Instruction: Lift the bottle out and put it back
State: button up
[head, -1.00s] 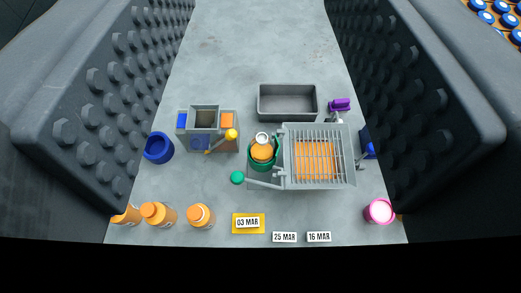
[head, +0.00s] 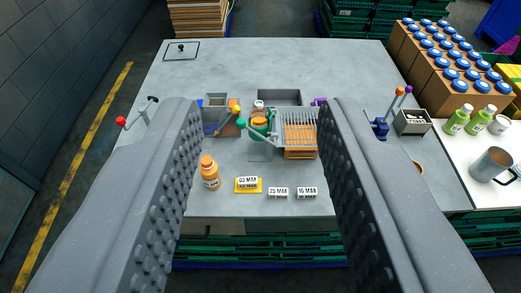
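A bottle with an orange body and a pale cap (head: 259,106) stands in a green ring-shaped holder (head: 271,128) on the grey table; its lower part is hidden. The holder is at the left side of a grey fixture with a wire grid (head: 299,124) over orange contents. Another orange bottle (head: 209,173) stands on the table, nearer and to the left. My gripper (head: 262,106) is open and empty. Its two studded fingers stand wide apart, framing the fixtures in the picture, and touch no bottle that I can see.
A grey tray (head: 279,97) is behind the fixture. A small box (head: 412,122) stands at right, with bottles and a metal mug (head: 491,165) on a white side table. The table's back part is mostly clear.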

aim_at(259, 114)
jog(key=z, duration=0.6)
jog(key=i, duration=1.35)
jog(key=u, duration=0.6)
